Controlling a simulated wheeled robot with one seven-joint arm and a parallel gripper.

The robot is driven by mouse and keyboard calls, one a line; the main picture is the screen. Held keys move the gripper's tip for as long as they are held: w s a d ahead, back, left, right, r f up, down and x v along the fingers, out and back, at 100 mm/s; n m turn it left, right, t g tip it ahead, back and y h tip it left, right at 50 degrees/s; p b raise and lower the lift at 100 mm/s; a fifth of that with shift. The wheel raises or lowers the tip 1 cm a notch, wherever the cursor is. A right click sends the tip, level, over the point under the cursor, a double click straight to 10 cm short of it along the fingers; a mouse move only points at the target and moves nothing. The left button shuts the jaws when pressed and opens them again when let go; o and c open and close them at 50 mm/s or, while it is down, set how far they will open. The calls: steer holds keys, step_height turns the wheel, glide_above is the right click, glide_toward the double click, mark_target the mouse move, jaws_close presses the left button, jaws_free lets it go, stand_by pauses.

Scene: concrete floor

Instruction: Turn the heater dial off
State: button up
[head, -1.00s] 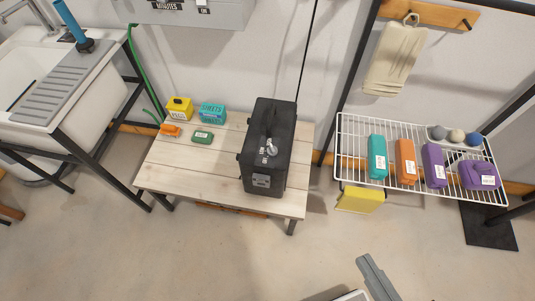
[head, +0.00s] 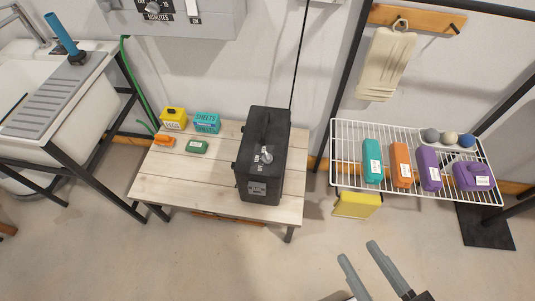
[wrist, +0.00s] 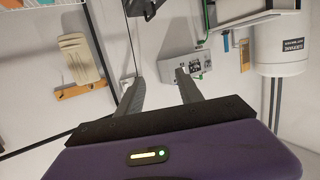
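A black box-shaped unit (head: 249,190) with a carry handle stands on a wooden bench, and I take it as the heater. A silver dial (head: 266,156) sits on its upper face, with small white markings too small to read surely. My gripper (head: 358,252) is at the bottom right in the head view, apart from the heater, its two grey fingers spread and empty. The wrist view also shows the open fingers (wrist: 160,84), and part of the black unit (wrist: 138,8) at the top edge. The dial cannot be made out there.
A grey wall box (head: 215,18) with a minutes dial hangs above the bench (head: 160,185). Yellow, teal, orange and green items sit on the bench's left. A white wire rack (head: 345,150) with coloured packs stands right. A sink is left. Floor before the bench is clear.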

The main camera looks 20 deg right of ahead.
steer(key=shift+o, duration=0.6)
steer(key=w+t, duration=0.2)
steer(key=w, duration=0.6)
steer(key=shift+w+a+f, duration=0.15)
steer(key=shift+w, duration=0.15)
steer(key=w+a+f+m+g+b, duration=0.15)
steer(key=w+f, duration=0.25)
steer(key=w, duration=0.9)
steer(key=w+f+m+g, duration=0.1)
steer(key=w+f+g, duration=0.15)
steer(key=w, duration=1.05)
steer(key=w+a+f+m+g+b, duration=0.1)
steer(key=w+f, duration=0.4)
steer(key=w, duration=0.7)
steer(key=m+g, duration=0.6)
steer(key=g, duration=0.6)
glide_above(267, 155)
steer(key=shift+n, duration=0.25)
steer(key=f, duration=0.5)
steer(key=shift+w, duration=0.3)
steer(key=shift+s+f+g, duration=0.1)
steer(key=shift+s+g, duration=0.2)
steer(key=shift+s, duration=0.05)
steer(key=shift+f, duration=3.85)
jaws_close()
